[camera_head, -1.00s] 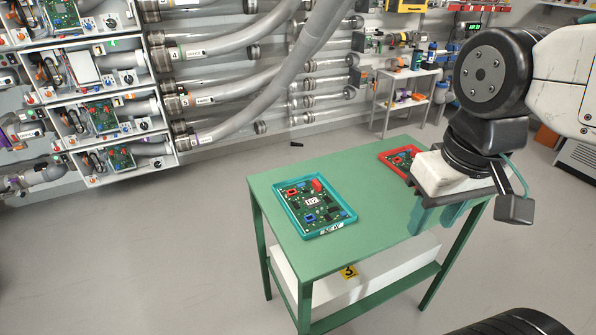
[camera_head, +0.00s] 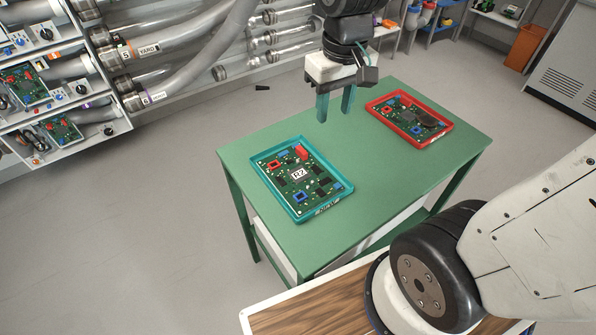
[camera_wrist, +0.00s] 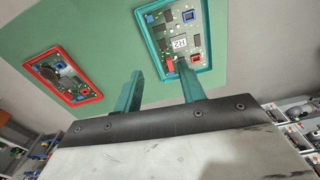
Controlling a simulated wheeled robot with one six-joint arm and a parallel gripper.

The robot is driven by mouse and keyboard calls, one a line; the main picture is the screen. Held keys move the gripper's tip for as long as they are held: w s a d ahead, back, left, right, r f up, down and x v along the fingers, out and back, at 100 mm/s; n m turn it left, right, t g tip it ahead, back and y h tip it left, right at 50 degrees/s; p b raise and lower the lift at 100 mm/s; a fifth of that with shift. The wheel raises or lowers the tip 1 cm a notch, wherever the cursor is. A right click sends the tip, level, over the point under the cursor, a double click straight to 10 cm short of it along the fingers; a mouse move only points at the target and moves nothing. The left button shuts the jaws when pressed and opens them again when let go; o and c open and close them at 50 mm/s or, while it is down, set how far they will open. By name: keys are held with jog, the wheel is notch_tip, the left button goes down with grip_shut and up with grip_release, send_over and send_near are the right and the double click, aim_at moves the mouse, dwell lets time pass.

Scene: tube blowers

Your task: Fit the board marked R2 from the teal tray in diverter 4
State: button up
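The teal tray (camera_head: 263,198) lies on the left part of the green table. The green board marked R2 (camera_head: 310,182) lies in it, with a white label, a red block and blue parts. In the wrist view the board (camera_wrist: 187,20) and the teal tray (camera_wrist: 153,45) show beyond the fingers, one fingertip overlapping the board's near edge in the picture. My gripper (camera_head: 335,107) is open and empty, pointing down, above the table's back edge, behind and right of the teal tray. It also shows in the wrist view (camera_wrist: 160,76). Diverter 4 cannot be made out now.
A red tray (camera_head: 447,136) with another green board lies at the table's right. Bare green tabletop (camera_head: 390,175) lies between the trays. Open diverter boxes with boards (camera_head: 62,132) and grey tubes (camera_head: 180,65) stand at the left. A grey cabinet (camera_head: 567,65) stands at the right.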

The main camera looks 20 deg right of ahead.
jog(key=n, duration=0.1)
send_over(303, 151)
jog(key=shift+g, duration=0.3)
notch_tip(303, 151, down, 12)
jog(key=shift+d+r, duration=0.1)
jog(key=shift+w+f, duration=0.1)
jog(key=shift+f, duration=0.3)
notch_tip(303, 151, down, 8)
jog(key=shift+r, duration=0.25)
grip_shut()
